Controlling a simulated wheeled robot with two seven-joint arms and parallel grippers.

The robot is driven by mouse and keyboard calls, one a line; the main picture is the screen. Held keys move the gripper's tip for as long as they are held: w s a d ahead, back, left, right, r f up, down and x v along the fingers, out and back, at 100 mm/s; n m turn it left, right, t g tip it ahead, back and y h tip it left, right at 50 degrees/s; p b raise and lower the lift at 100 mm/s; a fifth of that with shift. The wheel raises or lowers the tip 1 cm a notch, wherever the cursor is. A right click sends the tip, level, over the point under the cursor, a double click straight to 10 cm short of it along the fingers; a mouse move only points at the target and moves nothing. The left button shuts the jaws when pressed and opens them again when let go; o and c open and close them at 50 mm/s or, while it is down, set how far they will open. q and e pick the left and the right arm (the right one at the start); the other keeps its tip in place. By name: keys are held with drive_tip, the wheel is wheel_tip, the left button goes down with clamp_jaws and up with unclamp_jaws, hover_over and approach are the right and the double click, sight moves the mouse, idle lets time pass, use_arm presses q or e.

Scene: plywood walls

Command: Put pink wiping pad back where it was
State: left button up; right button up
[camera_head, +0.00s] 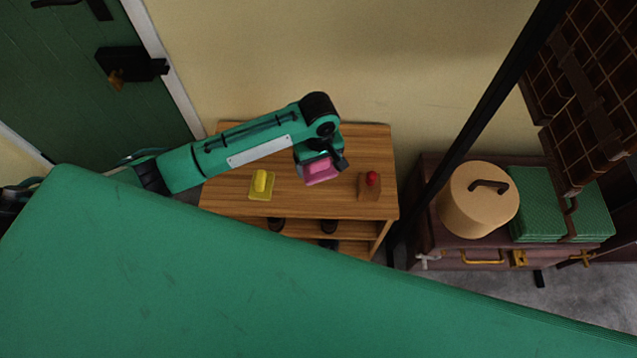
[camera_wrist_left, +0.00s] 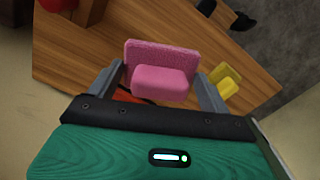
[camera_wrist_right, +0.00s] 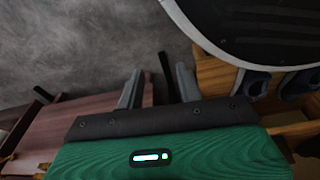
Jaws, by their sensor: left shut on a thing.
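The pink wiping pad (camera_head: 322,172) is a block with a raised grip on a flat base. My left gripper (camera_head: 320,160) is shut on it above the wooden table (camera_head: 345,143). In the left wrist view the pink pad (camera_wrist_left: 160,82) sits between the two fingers (camera_wrist_left: 158,85), with table wood behind it. Whether it touches the table cannot be told. My right gripper (camera_wrist_right: 158,85) shows only in its wrist view, fingers apart and nothing gripped; grey floor and a dark strip show between them.
A yellow pad (camera_head: 261,184) lies on the table to the left. A brown block with a red ball (camera_head: 371,180) stands to the right. A dark post (camera_head: 470,130) rises beside the table. Farther right, a chest (camera_head: 425,215) carries a round tan box (camera_head: 475,205) and green boxes (camera_head: 537,205).

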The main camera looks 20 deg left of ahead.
use_arm(q)
wheel_tip(320, 180, down, 10)
drive_tip(key=shift+r+b, duration=0.15)
drive_tip(key=shift+b, duration=0.35)
drive_tip(key=shift+f, duration=0.2)
drive_tip(key=shift+c, duration=0.3)
drive_tip(key=o, duration=0.9)
use_arm(e)
drive_tip(key=w+r, duration=0.2)
drive_tip(key=r, duration=0.1)
drive_tip(key=shift+a, duration=0.35)
use_arm(q)
drive_tip(key=shift+r, duration=0.35)
wheel_tip(320, 180, up, 11)
drive_tip(key=shift+r+p, duration=0.2)
drive_tip(key=shift+p, duration=0.5)
use_arm(e)
drive_tip(key=s+f, duration=0.1)
drive_tip(key=s+d+f, duration=0.1)
drive_tip(key=f, duration=0.1)
drive_tip(key=shift+s+f, duration=0.2)
drive_tip(key=shift+f, duration=0.05)
